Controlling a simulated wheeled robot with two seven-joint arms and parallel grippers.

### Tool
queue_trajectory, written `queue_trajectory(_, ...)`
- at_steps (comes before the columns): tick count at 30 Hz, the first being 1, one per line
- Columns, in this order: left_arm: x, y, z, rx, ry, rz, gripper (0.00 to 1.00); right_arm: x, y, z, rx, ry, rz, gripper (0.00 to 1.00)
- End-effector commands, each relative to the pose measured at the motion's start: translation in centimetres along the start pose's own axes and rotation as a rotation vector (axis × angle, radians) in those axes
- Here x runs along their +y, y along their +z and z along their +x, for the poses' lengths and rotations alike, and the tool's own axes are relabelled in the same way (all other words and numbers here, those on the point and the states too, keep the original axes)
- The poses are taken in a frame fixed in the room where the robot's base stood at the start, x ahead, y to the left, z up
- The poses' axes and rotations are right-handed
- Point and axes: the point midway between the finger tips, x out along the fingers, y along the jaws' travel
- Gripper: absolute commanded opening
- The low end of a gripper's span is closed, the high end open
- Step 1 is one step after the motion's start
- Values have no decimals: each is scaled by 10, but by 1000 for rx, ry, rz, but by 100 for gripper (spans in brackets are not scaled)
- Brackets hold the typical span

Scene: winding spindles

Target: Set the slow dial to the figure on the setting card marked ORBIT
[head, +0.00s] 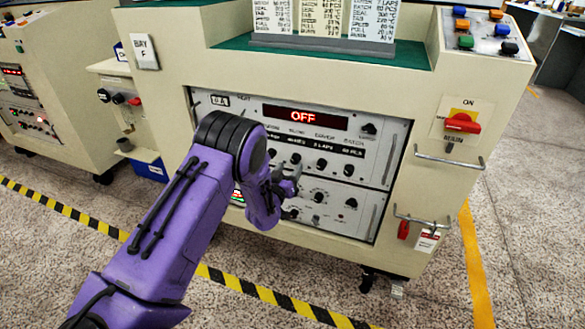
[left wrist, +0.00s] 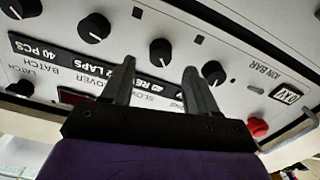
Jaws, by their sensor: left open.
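The slow dial (left wrist: 160,50) is a black knob with a white pointer line in the left wrist view, where the panel appears upside down. In the head view it is a small knob (head: 295,159) in the panel's upper row. My left gripper (left wrist: 160,66) is open, its fingertips on either side of the dial in the picture; I cannot tell whether they touch it. In the head view the gripper (head: 288,187) is in front of the panel. The slow readout is partly behind a finger. Three setting cards (head: 322,17) stand on top; their headings are cut off. My right gripper is out of view.
Neighbouring knobs (left wrist: 95,27) and (left wrist: 213,72) sit close on either side of the dial. A red display (head: 303,117) reads OFF. A red switch (head: 463,123) and handle bars (head: 450,158) are at the right. My left arm covers the panel's left part.

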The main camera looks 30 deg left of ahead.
Motion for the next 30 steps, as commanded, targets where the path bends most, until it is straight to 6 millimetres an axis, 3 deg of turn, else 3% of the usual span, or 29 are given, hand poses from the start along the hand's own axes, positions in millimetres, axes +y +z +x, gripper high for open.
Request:
queue_trajectory(6, -1, 2, 34, -1, -1, 0, 59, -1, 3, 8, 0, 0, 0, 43)
queue_trajectory(16, 0, 2, 40, -4, -2, 0, 59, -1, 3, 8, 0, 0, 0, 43)
queue_trajectory(21, 0, 2, 40, -4, -2, 0, 4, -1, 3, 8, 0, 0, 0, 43)
queue_trajectory(30, 0, 2, 40, -4, -2, 29, 3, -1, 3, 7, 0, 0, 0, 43)
